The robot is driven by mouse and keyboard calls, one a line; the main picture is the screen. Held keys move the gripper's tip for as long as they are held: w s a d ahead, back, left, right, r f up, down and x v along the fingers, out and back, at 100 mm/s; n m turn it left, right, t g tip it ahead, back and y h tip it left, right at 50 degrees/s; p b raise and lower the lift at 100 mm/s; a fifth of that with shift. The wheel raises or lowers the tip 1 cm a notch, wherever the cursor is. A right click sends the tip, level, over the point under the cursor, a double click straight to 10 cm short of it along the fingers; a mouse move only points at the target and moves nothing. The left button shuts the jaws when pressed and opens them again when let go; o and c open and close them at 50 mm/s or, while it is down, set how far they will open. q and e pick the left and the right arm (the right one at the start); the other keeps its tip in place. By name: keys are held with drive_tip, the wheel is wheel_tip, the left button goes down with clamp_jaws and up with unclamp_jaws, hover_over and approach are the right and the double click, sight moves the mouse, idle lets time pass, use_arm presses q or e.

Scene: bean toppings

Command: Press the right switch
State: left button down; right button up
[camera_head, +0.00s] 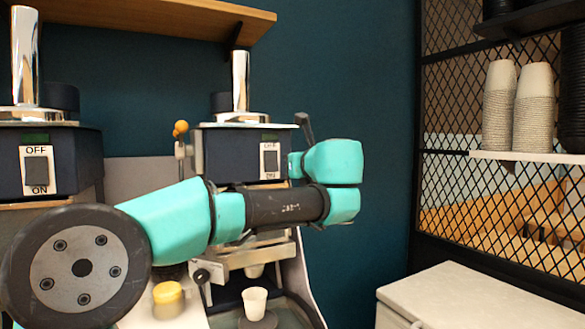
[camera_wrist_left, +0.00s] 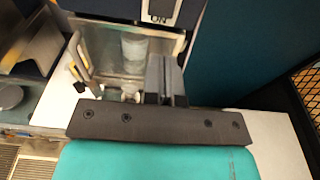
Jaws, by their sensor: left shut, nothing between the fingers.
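The right switch (camera_head: 270,160) is a dark rocker on a white OFF/ON plate on the front of the right dispenser (camera_head: 230,155). My left arm crosses in front of this dispenser, and its wrist is just right of the switch. In the left wrist view my left gripper (camera_wrist_left: 165,68) is shut and empty. Its tips appear just below the switch plate (camera_wrist_left: 160,17), whose ON label shows at the top edge; contact cannot be told. My right gripper is not in view.
The left dispenser with its own switch (camera_head: 37,170) stands at the left. A white cup (camera_head: 255,302) stands below the right dispenser, near a yellow-lidded jar (camera_head: 168,292). A lever (camera_head: 304,126) sticks up at the right dispenser's side. A white counter (camera_head: 480,295) is at the right.

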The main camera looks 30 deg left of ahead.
sight(273, 169)
use_arm(q)
drive_tip(key=x, duration=1.2)
drive_tip(key=shift+w, duration=0.1)
